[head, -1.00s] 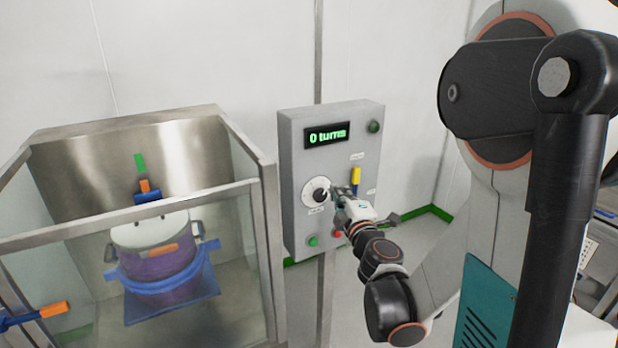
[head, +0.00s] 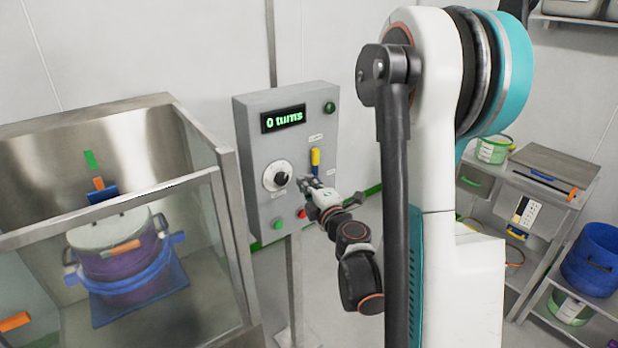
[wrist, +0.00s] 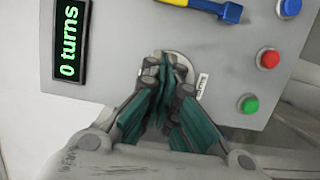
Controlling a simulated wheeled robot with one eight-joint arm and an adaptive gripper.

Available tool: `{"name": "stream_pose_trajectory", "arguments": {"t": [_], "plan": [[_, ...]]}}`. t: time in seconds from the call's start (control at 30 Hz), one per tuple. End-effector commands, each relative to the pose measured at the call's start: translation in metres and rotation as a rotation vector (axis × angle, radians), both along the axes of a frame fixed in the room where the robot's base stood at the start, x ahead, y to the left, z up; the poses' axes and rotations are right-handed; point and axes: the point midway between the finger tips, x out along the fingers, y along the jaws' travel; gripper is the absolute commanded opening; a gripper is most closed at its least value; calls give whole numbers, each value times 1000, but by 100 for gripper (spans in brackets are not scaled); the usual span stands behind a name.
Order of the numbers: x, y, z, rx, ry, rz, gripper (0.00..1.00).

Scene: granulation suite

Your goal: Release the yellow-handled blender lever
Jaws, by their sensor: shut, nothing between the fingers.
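The yellow-handled lever (head: 315,158) is on the right part of the grey control panel's face, its yellow grip upward and a dark blue part below. In the wrist view the lever (wrist: 222,10) lies at the top edge, partly cut off. My gripper (head: 304,181) is in front of the panel, just below and left of the lever and right of the dial (head: 277,176). In the wrist view my gripper (wrist: 163,62) has its fingers together, empty, over the dial, which they mostly hide. It is apart from the lever.
The panel (head: 258,140) has a display (head: 283,120) reading "0 turns", a green button (head: 278,224) and a red button (head: 301,213). A glass-fronted enclosure (head: 222,205) with a purple drum (head: 120,262) stands left. A shelf unit (head: 545,165) with tubs stands right.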

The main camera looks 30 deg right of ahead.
Motion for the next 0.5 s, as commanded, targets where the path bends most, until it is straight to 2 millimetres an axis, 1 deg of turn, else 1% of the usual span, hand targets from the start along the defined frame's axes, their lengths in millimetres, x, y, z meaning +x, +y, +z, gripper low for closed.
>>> {"name": "stream_pose_trajectory", "arguments": {"t": [0.07, 0.4, 0.47, 0.5], "plan": [[12, -2, 3, 0, 0, 2, 0], [78, -16, -1, 0, 0, 2, 0], [87, -19, -1, 0, 0, 0, 0], [84, -29, -1, 0, 0, -3, 0]]}}
